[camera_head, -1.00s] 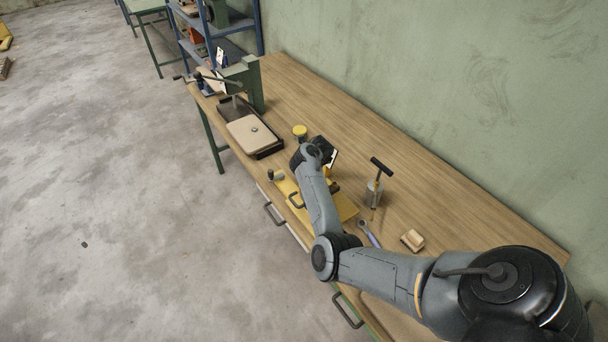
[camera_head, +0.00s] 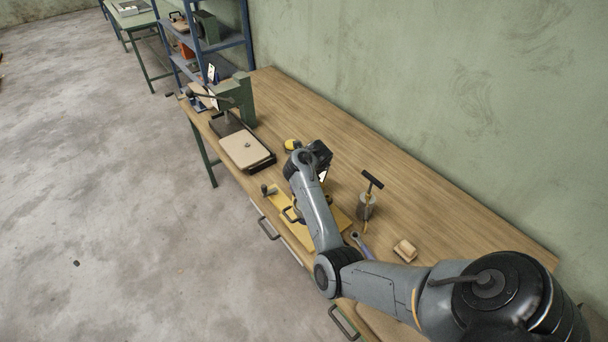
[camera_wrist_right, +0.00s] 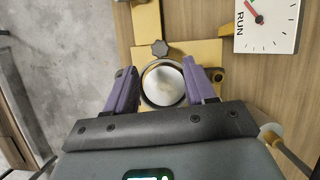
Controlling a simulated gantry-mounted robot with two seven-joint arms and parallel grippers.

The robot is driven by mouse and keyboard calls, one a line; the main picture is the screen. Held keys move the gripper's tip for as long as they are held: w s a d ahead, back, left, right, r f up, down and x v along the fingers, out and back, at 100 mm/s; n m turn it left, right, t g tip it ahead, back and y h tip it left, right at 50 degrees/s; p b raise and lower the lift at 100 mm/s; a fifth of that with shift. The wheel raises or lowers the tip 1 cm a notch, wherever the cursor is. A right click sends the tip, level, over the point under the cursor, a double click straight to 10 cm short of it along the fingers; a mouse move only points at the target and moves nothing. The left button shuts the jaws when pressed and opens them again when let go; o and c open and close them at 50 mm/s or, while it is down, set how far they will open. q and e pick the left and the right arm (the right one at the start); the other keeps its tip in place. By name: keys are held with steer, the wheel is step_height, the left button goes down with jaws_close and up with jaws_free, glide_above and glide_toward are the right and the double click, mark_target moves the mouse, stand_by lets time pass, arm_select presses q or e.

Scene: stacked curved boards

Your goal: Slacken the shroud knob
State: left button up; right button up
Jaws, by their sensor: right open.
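A dark lobed knob (camera_wrist_right: 160,47) sits on a yellow fixture (camera_wrist_right: 185,49) in the right wrist view. Just nearer is a round whitish disc (camera_wrist_right: 163,83) in a dark ring. My right gripper (camera_wrist_right: 162,78) is open. Its two purple fingers stand on either side of the disc and ring, with the knob beyond the fingertips; I cannot tell whether they touch the ring. In the head view my right wrist (camera_head: 309,160) is over the yellow fixture (camera_head: 296,232) and hides the fingers and the knob. My left gripper is not in view.
A white RUN card with a red pointer (camera_wrist_right: 268,27) is right of the fixture. On the wooden bench (camera_head: 440,195) are a T-handled tool (camera_head: 367,203), a wrench (camera_head: 361,245), a brush-like block (camera_head: 405,250) and a press with a beige-topped tray (camera_head: 247,150). The bench's back right is clear.

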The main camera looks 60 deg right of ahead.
steer(key=p+v, duration=0.1)
steer(key=v, duration=0.3)
steer(key=shift+s+r+p, duration=0.1)
steer(key=shift+r+p, duration=0.1)
steer(key=shift+p, duration=0.15)
